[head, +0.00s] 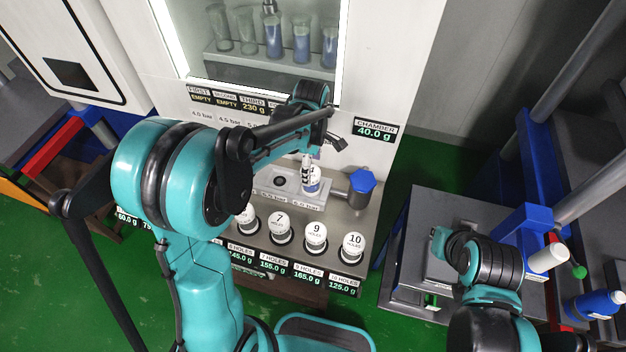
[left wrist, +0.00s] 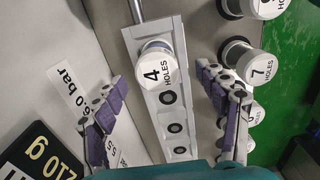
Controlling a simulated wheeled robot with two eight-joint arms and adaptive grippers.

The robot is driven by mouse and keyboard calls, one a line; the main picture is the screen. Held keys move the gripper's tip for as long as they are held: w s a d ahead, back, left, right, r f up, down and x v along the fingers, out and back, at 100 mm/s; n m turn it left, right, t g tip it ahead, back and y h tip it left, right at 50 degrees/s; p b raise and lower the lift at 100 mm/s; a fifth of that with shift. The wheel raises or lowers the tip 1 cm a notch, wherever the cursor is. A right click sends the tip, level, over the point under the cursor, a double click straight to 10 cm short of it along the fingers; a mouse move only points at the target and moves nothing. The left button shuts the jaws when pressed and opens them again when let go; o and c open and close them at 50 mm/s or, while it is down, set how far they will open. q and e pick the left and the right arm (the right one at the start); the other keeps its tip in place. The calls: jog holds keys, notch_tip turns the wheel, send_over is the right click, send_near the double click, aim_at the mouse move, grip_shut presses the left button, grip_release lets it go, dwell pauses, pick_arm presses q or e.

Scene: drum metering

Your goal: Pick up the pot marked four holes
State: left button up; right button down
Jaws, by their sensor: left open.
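The pot marked four holes (left wrist: 152,68) is white with a round labelled top and stands on a grey holed rail (left wrist: 177,127) in the left wrist view. In the head view a white and blue pot (head: 315,186) shows under my left gripper (head: 310,168), partly covered by it. In the left wrist view my left gripper (left wrist: 161,78) is open, with its purple-padded fingers on either side of the four-hole pot and a gap to each. My right arm shows at the lower right of the head view, but its gripper cannot be made out.
Pots marked seven (head: 279,224), nine (head: 316,235) and ten (head: 354,246) stand along the front of the bench. Behind is a chamber with several glass vessels (head: 273,40).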

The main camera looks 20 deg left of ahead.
pick_arm(q)
jog(key=shift+w+f, duration=0.15)
jog(key=shift+f, duration=0.3)
notch_tip(320, 180, down, 7)
jog(key=shift+w+a+f+b, duration=0.1)
jog(key=shift+a+f+b, duration=0.1)
jog(key=shift+b, duration=0.85)
grip_shut()
jog(key=shift+r, duration=0.1)
